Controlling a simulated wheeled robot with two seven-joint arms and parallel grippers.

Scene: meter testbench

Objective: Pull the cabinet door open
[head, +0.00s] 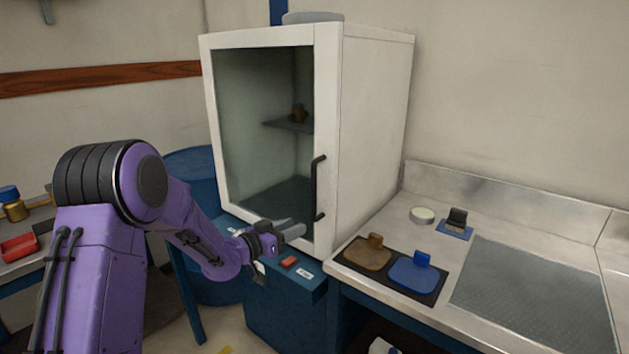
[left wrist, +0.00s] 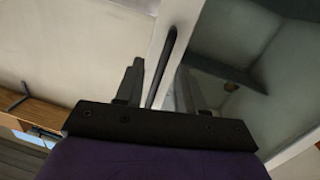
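The white cabinet (head: 372,130) stands on a blue base, its glass-fronted door (head: 265,120) shut. A black bar handle (head: 318,190) runs upright along the door's right edge. My left gripper (head: 292,231) is in front of the lower door, close to the handle's lower end. In the left wrist view the handle (left wrist: 162,70) rises between the two spread fingers of my left gripper (left wrist: 160,85). The fingers show a gap on both sides of it; contact cannot be made out. My right gripper is in neither view.
A metal bench (head: 480,210) is to the right, with a brown pad (head: 368,253), a blue pad (head: 413,275) and a textured plate (head: 535,295). A red button (head: 289,261) is on the blue base below the door. A blue drum stands behind my left arm.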

